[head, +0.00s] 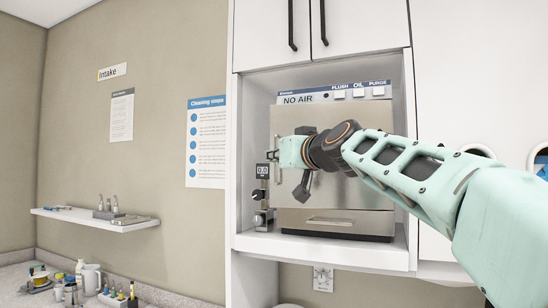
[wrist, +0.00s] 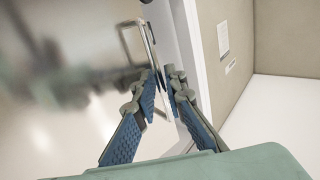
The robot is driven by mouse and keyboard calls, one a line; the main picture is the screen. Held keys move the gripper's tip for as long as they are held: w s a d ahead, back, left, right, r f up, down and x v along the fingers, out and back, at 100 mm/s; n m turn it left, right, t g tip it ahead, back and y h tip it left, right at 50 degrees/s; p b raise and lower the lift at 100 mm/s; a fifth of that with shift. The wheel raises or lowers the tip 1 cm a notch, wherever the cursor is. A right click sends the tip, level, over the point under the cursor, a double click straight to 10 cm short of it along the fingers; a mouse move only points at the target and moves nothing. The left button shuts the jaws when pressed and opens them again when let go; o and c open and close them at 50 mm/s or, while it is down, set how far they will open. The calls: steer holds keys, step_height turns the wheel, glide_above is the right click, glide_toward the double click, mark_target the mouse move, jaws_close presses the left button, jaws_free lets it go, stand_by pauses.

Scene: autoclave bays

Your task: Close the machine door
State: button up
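The machine (head: 335,222) is a steel box in a white cabinet niche, with a "NO AIR" panel on top. Its steel door (head: 355,200) covers the front; whether it is fully shut or slightly ajar cannot be told. A thin vertical handle (head: 277,171) is at the door's left edge. My gripper (wrist: 161,78) is at this left side, its fingers mostly hidden by my wrist in the head view. In the wrist view the blue-padded fingers are partly open with a narrow gap, beside the handle (wrist: 149,42). Whether they touch it is unclear.
The white cabinet side wall (head: 240,160) stands close to the left of the machine. A small display and black knobs (head: 261,190) sit beside the door's left edge. A wall shelf (head: 95,220) and a counter with bottles (head: 92,279) are farther left.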

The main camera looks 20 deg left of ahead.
steer(key=shift+o, duration=1)
steer(key=shift+s+d, duration=0.1)
steer(key=v, duration=0.7)
steer(key=shift+s, duration=0.15)
